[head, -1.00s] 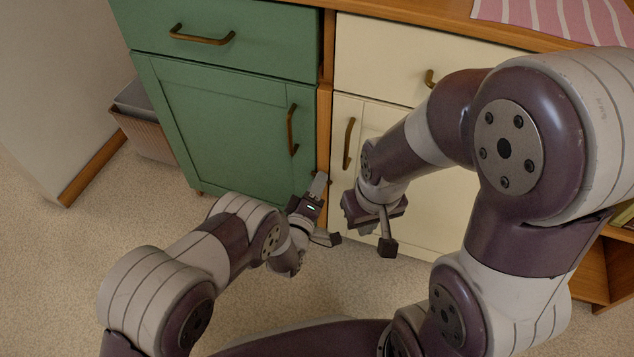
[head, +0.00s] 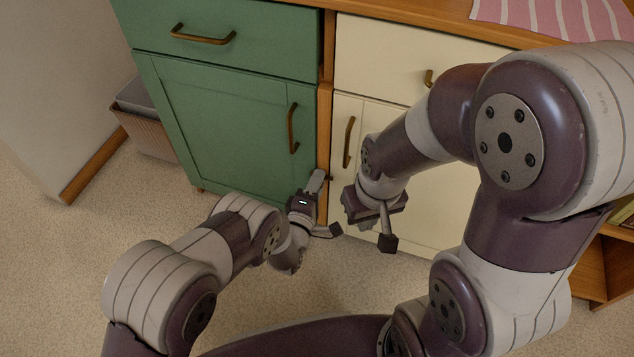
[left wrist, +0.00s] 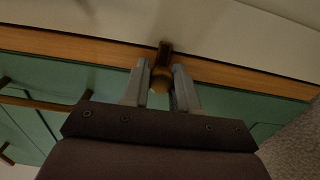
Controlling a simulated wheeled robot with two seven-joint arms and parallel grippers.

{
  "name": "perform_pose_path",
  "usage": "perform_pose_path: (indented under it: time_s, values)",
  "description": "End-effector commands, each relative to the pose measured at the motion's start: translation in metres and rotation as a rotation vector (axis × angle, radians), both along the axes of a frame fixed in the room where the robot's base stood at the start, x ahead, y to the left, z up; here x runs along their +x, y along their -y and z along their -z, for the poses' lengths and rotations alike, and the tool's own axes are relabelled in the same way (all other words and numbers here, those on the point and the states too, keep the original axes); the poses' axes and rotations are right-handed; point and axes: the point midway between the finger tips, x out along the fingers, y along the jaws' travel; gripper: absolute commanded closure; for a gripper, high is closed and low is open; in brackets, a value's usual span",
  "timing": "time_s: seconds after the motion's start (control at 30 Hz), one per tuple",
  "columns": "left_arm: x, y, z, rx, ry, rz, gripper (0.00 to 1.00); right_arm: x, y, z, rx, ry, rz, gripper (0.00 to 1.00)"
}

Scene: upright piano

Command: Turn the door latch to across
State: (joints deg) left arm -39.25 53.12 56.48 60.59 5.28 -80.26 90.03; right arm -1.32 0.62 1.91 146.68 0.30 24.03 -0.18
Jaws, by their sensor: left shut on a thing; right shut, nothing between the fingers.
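The brown latch (left wrist: 162,56) sits at the wooden post (left wrist: 105,55) between the green door (head: 225,130) and the cream door (head: 355,200). In the left wrist view its rounded near end is between my fingers, and its darker part reaches over the post toward the cream side. My left gripper (head: 319,181) is shut on the latch, and it also shows in the left wrist view (left wrist: 161,88). In the head view only a small dark bit of latch (head: 331,178) shows beside the fingers. My right gripper (head: 360,217) is shut and empty in front of the cream door; its fingertips are hard to make out.
Bar handles stand out on the green door (head: 293,129) and cream door (head: 349,143), close to the post. My right arm covers much of the cream cabinet. A ribbed bin (head: 150,133) stands left of the green cabinet. The speckled floor (head: 110,215) at left is clear.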

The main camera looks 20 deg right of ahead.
Motion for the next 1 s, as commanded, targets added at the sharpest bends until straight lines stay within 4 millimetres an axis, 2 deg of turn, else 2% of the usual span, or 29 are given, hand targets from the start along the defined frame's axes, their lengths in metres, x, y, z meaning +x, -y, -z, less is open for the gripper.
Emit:
perform_pose_path:
  time_s: [0.2,0.23,0.3,0.57,0.67,1.0]
  values:
    - [-0.001,-0.001,0.002,0.004,-0.004,0.000,1.00,0.000,0.000,0.000,0.000,0.000,0.000,1.00]
    - [-0.001,-0.001,0.002,0.004,-0.004,0.000,0.68,0.000,0.000,0.000,0.000,0.000,0.000,1.00]
    - [-0.001,-0.001,0.002,0.004,-0.004,0.000,0.50,0.000,0.000,0.000,0.000,0.000,0.000,1.00]
    - [-0.001,0.000,0.001,0.002,-0.001,0.000,0.50,0.000,0.000,0.000,0.000,0.000,0.000,1.00]
    - [-0.007,-0.005,-0.002,0.003,-0.003,0.000,0.50,0.000,0.000,-0.007,0.000,0.000,0.000,1.00]
    - [-0.079,-0.053,-0.004,0.006,-0.005,0.001,0.50,0.000,0.000,-0.050,0.000,0.000,0.000,1.00]
